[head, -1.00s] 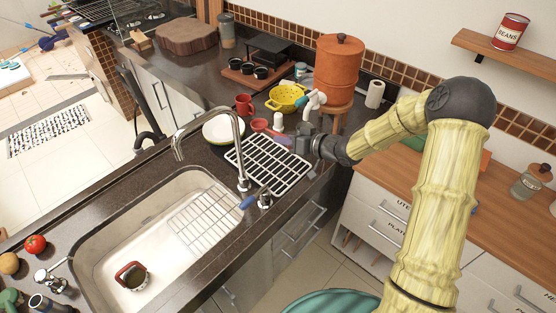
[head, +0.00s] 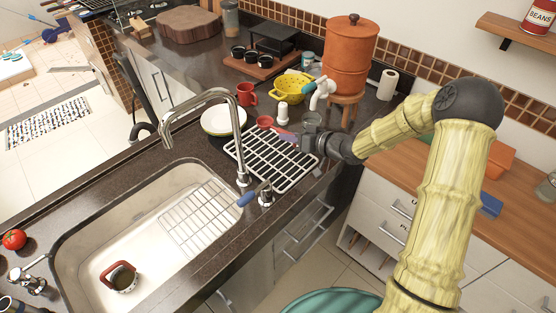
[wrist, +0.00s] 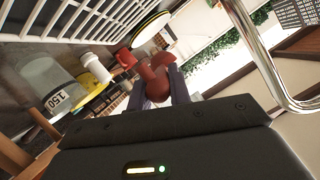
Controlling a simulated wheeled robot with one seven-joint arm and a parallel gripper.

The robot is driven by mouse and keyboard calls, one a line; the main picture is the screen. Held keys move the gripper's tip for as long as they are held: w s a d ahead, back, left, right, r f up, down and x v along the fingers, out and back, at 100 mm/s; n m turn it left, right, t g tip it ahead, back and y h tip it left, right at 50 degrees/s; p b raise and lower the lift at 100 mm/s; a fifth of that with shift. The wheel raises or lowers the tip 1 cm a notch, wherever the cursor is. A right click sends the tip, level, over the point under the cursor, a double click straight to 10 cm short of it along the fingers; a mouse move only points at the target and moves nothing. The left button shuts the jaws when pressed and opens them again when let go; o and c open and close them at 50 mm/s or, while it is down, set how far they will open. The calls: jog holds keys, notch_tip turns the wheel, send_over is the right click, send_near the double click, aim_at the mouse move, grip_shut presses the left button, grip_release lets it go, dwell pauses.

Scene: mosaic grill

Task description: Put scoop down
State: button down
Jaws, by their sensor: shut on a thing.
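The red scoop (wrist: 154,82) is between the two fingers of my gripper (wrist: 157,90) in the wrist view, and they are shut on it. In the head view the red scoop bowl (head: 265,122) shows beyond the fingertips, and my gripper (head: 284,135) is over the far edge of the white dish rack (head: 251,153). The scoop's handle is mostly hidden by the fingers. I cannot tell whether the scoop touches anything below it.
A white plate (head: 224,121), a red mug (head: 248,94), a yellow colander (head: 291,86) and a white bottle (head: 282,113) stand near the scoop. The sink tap (head: 238,125) rises left of the rack. An orange dispenser (head: 350,58) stands behind.

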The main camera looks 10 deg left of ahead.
jog(key=shift+f, duration=0.1)
send_over(289, 167)
jog(key=f, duration=0.5)
jog(key=shift+w+f+p, duration=0.3)
jog(key=shift+d+f, duration=0.15)
jog(key=shift+d, duration=0.05)
jog(key=shift+s, duration=0.2)
jog(key=shift+a+f, duration=0.2)
jog(key=shift+f, duration=1.75)
jog(key=shift+f, duration=0.1)
